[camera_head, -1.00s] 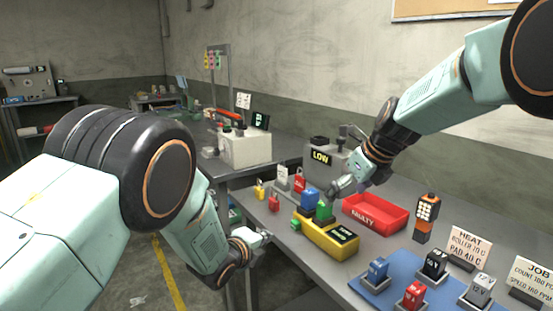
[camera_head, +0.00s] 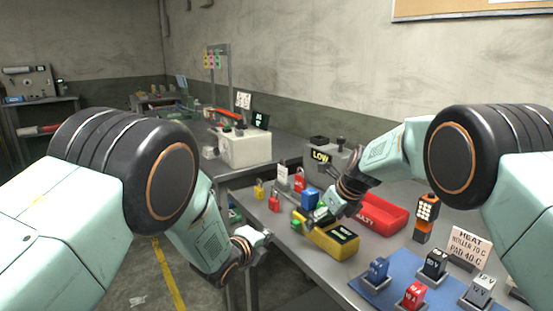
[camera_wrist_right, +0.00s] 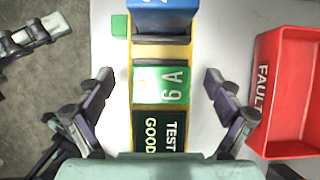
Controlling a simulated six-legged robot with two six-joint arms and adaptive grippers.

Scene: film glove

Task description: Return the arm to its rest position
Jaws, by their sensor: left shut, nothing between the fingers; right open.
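My right gripper (camera_head: 318,212) is open over the yellow tester (camera_head: 345,245) on the table. The green block sits in the tester beside a lit "TEST GOOD" display (camera_wrist_right: 158,132). A blue block (camera_wrist_right: 163,15) is at the tester's other end. My left gripper (camera_head: 264,236) is shut and empty off the table's left edge; part of it shows in the right wrist view (camera_wrist_right: 55,25).
A red "FAULTY" bin (camera_head: 385,215) stands right of the tester. A blue mat (camera_head: 395,265) with several coloured blocks lies in front. Small padlock-like items stand behind the tester.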

